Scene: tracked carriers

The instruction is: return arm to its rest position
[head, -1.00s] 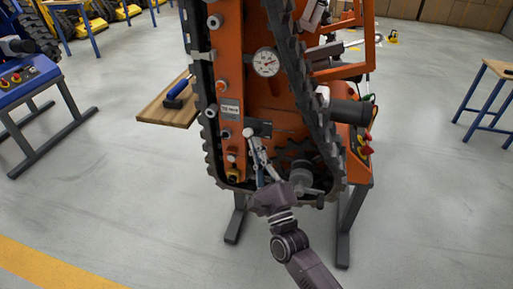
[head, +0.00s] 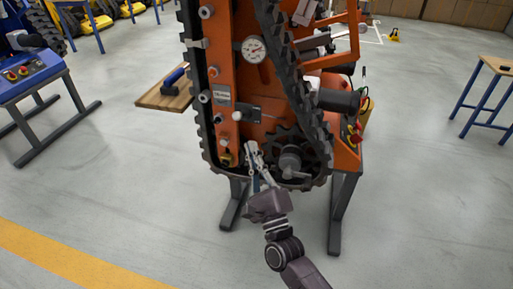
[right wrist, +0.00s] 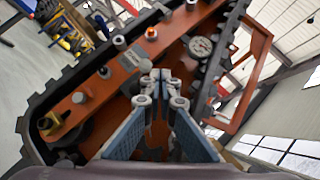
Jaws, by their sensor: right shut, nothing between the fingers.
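My right gripper (head: 251,147) is in front of the lower part of an orange tracked carrier (head: 225,70). Its fingers are together with nothing between them. The fingertips appear below a small black plate with a pale round knob (head: 237,116), apart from it in the picture. In the right wrist view the closed fingertips (right wrist: 160,82) point at the orange panel (right wrist: 118,77). I cannot tell how far they are from its surface. My left gripper does not show.
A black track (head: 297,90) and a toothed sprocket (head: 289,150) are close to the right of my gripper. A dial gauge (head: 253,50) is higher up. A wooden board (head: 150,99) juts out left. A blue console (head: 35,80) stands far left. The floor in front is clear.

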